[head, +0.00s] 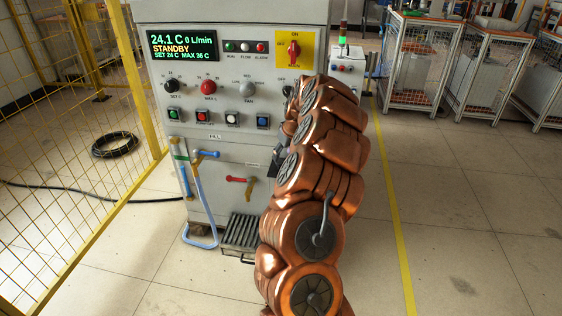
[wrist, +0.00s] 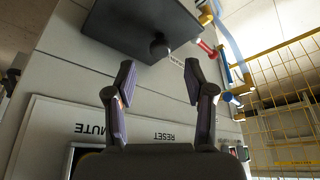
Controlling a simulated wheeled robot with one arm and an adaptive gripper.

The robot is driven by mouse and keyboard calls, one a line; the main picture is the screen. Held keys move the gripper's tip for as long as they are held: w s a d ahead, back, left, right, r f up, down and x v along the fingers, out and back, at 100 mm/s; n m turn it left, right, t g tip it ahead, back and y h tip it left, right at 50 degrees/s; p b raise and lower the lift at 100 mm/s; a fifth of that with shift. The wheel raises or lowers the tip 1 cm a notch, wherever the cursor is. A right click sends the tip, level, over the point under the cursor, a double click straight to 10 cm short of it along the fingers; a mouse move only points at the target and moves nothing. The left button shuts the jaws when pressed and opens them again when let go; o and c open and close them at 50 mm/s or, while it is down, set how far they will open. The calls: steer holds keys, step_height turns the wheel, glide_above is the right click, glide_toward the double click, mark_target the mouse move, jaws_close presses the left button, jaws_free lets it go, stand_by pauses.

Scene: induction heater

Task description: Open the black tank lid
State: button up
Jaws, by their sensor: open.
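In the wrist view, which shows the cabinet upside down, a dark flat panel with a round knob (wrist: 160,47) is at the top; it looks like the black tank lid (wrist: 125,28). The panel looks closed, though its edges are partly out of frame. My gripper (wrist: 158,78) is open and empty. Its two fingers point toward the panel, with the knob ahead of and between the fingertips, apart from them. In the head view my copper arm covers the right part of the cabinet front, and I cannot make out the lid there.
The grey cabinet (head: 225,155) has a lit display (head: 183,46), several knobs and buttons, a red-handled valve (head: 238,180) and a blue-handled valve (head: 206,154) with a blue hose. A yellow mesh fence (head: 75,150) stands left.

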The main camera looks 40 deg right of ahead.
mark_target(280, 162)
steer(key=shift+x, duration=2.35)
jaws_close()
